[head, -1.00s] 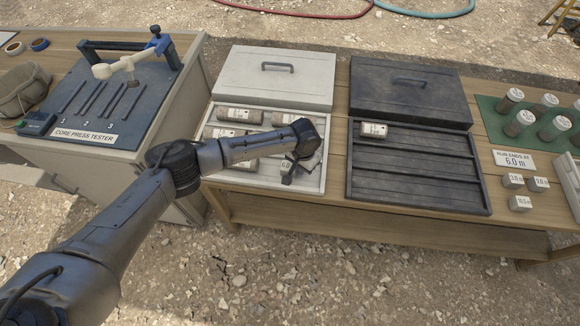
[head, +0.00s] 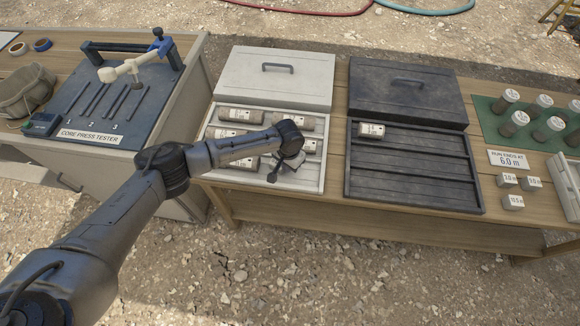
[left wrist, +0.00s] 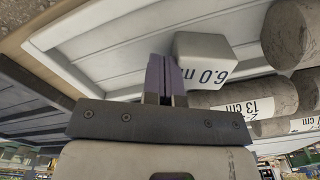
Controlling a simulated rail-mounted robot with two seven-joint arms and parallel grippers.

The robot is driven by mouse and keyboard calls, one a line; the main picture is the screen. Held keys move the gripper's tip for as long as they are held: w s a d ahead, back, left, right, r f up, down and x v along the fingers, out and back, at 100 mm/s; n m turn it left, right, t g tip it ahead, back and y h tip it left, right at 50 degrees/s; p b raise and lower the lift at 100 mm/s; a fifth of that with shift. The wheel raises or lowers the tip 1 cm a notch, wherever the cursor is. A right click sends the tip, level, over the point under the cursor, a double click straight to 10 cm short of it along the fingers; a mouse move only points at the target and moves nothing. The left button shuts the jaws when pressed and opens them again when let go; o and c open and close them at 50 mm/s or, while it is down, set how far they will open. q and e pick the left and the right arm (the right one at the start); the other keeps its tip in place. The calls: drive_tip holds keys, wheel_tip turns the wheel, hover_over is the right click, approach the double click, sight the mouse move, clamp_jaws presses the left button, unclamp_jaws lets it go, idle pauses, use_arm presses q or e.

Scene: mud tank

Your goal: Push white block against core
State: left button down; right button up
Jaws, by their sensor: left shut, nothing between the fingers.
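The white block marked 6.0 m (left wrist: 203,60) lies in the white core tray (head: 322,172), seen in the left wrist view. Several grey-brown cores lie in the tray; one labelled 13 cm (left wrist: 262,98) is close beside the block, and I cannot tell whether they touch. Another core end (left wrist: 290,35) is right of the block. My left gripper (left wrist: 166,76) is shut and empty, its fingertips at the block's left side, touching or nearly so. In the head view the left gripper (head: 274,176) is low over the tray, and the wrist hides much of the block. My right gripper is out of view.
A black tray (head: 410,185) with one core (head: 371,130) stands right of the white tray. Lids lie behind both. Small blocks (head: 512,202) and a sign (head: 507,160) are farther right. The core press tester (head: 120,95) stands on the left bench.

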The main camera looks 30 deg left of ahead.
use_arm(q)
drive_tip(key=shift+s+a+p, duration=0.3)
drive_tip(key=shift+a+p, duration=0.2)
drive_tip(key=shift+a, duration=0.3)
drive_tip(key=shift+s+a+p, duration=0.3)
drive_tip(key=shift+a+p, duration=0.15)
drive_tip(key=shift+a, duration=0.35)
drive_tip(key=shift+w+d+r, duration=0.15)
drive_tip(key=shift+d+r, duration=0.15)
drive_tip(key=shift+d, duration=0.05)
drive_tip(key=shift+w+d+r+p, duration=0.2)
drive_tip(key=shift+d+r+p, duration=0.2)
drive_tip(key=shift+d+p, duration=0.2)
drive_tip(key=shift+w+d+r+p, duration=0.2)
drive_tip(key=shift+d+r+p, duration=0.15)
drive_tip(key=shift+d+p, duration=0.2)
drive_tip(key=shift+r+p, duration=0.7)
drive_tip(key=shift+p, duration=0.1)
wheel_tip(320, 180, up, 6)
drive_tip(key=p, duration=0.7)
drive_tip(key=shift+r, duration=0.25)
